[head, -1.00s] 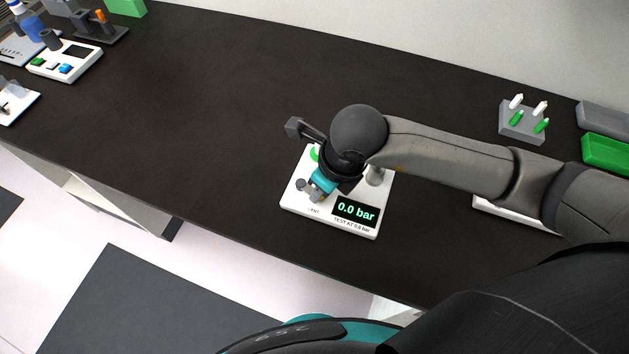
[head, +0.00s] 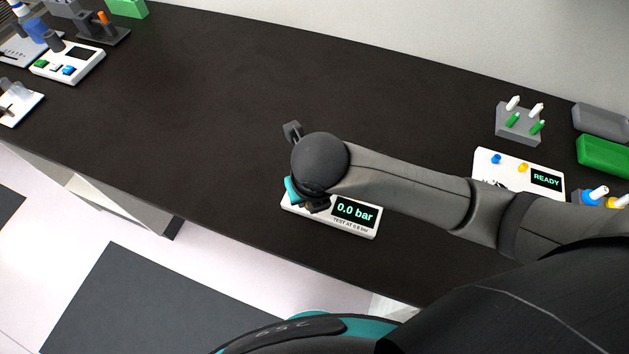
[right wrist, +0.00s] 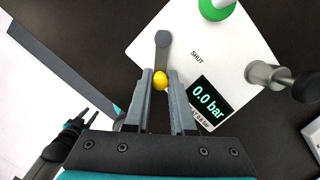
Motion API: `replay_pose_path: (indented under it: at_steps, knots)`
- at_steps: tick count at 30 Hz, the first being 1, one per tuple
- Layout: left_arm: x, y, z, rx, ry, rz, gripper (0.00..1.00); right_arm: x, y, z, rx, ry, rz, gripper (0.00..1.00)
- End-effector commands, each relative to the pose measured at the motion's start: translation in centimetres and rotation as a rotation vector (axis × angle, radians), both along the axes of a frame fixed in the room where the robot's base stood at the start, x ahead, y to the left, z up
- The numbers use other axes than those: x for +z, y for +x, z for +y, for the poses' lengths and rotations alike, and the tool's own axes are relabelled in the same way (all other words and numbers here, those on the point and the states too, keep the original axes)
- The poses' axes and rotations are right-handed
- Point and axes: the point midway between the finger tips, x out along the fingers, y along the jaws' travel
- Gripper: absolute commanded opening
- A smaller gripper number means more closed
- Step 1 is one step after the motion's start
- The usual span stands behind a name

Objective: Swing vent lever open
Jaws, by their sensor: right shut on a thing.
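The white pressure unit (head: 369,230) shows "0.0 bar" on its display; in the head view my right wrist covers much of it. In the right wrist view the unit (right wrist: 225,55) carries a grey vent lever (right wrist: 163,48) with a yellow knob (right wrist: 160,81) at its end. My right gripper (right wrist: 161,77) is shut on the yellow knob, one finger on each side. The lever points from its pivot toward my gripper, with the word "SHUT" printed to its right.
On the unit, a green round part (right wrist: 216,10) and a grey metal post (right wrist: 265,74) stand near the lever. In the head view a white device reading "READY" (head: 515,165) and a grey rack (head: 517,127) stand to the right. The dark bench is clear left of the unit.

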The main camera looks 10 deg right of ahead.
Motion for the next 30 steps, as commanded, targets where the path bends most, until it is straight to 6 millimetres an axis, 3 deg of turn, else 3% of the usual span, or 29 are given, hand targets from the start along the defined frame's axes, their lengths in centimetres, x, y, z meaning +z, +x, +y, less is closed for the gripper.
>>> replay_pose_path:
  at_steps: [9, 18, 27, 28, 30]
  knots:
    - [0.1, 0.0, 0.0, 0.0, 0.0, 0.0, 0.42, -0.1, -0.1, 0.2, -0.025, 0.001, 0.002, 0.0]
    - [0.3, 0.0, 0.0, 0.0, 0.001, 0.0, 0.42, -0.1, 0.1, 1.5, -0.283, 0.001, 0.0, 0.0]
    - [0.3, 0.0, 0.0, 0.0, 0.001, 0.0, 0.42, -0.1, 0.1, 1.6, -0.319, 0.0, 0.001, 0.0]
    - [0.3, 0.0, 0.0, 0.0, 0.001, 0.0, 0.42, -0.1, 0.1, 1.6, -0.319, 0.001, 0.001, 0.26]
    - [0.3, 0.0, 0.0, 0.0, 0.001, 0.0, 0.42, -0.1, 0.1, 1.6, -0.318, 0.001, 0.001, 0.34]
